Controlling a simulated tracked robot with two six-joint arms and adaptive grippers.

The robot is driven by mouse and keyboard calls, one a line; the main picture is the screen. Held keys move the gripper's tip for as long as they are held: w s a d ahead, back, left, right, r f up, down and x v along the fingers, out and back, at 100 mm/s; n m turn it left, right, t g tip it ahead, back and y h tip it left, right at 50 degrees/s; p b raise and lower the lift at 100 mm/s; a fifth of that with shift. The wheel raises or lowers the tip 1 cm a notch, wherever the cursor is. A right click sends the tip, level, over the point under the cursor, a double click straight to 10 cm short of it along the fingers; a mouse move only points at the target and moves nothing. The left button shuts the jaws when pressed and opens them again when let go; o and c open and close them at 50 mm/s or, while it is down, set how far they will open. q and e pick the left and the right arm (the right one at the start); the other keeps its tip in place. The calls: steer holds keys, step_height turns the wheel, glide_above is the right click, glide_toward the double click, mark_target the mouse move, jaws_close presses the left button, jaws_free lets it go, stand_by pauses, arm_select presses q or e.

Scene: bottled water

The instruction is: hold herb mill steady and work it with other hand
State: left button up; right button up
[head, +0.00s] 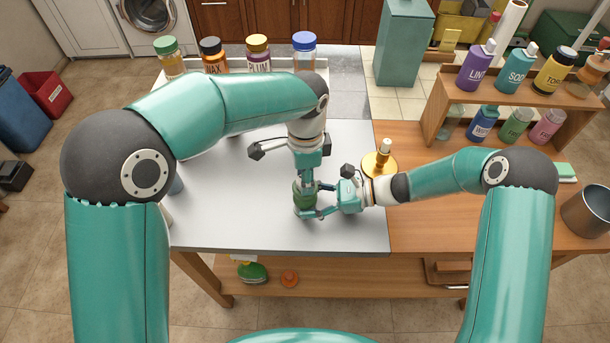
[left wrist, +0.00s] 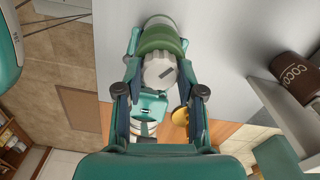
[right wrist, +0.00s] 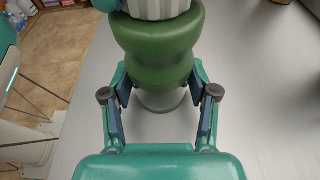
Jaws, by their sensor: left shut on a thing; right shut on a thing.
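The herb mill (head: 304,198) stands upright on the grey worktop, with a green waisted body and a pale ribbed knob. My left gripper (head: 306,180) comes down from above and is shut on the knob (left wrist: 160,72), which carries a dark mark. My right gripper (head: 320,203) reaches in from the right, low down, and is shut around the green body (right wrist: 160,48). In the right wrist view the mill's pale round base (right wrist: 160,102) shows between the fingers. In the head view the grippers hide much of the mill.
A wooden rack (head: 520,107) of bottles stands at the right, a metal pot (head: 588,211) at the far right. Several jars stand along the back. The grey worktop (head: 240,220) is clear in front.

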arm_select(q)
steer(key=n, duration=0.6)
steer(key=shift+n, duration=0.3)
steer(key=n, duration=1.6)
steer(key=shift+n, duration=0.3)
steer(key=shift+w, duration=0.1)
steer(key=o, duration=1.2)
steer(key=shift+c, duration=0.2)
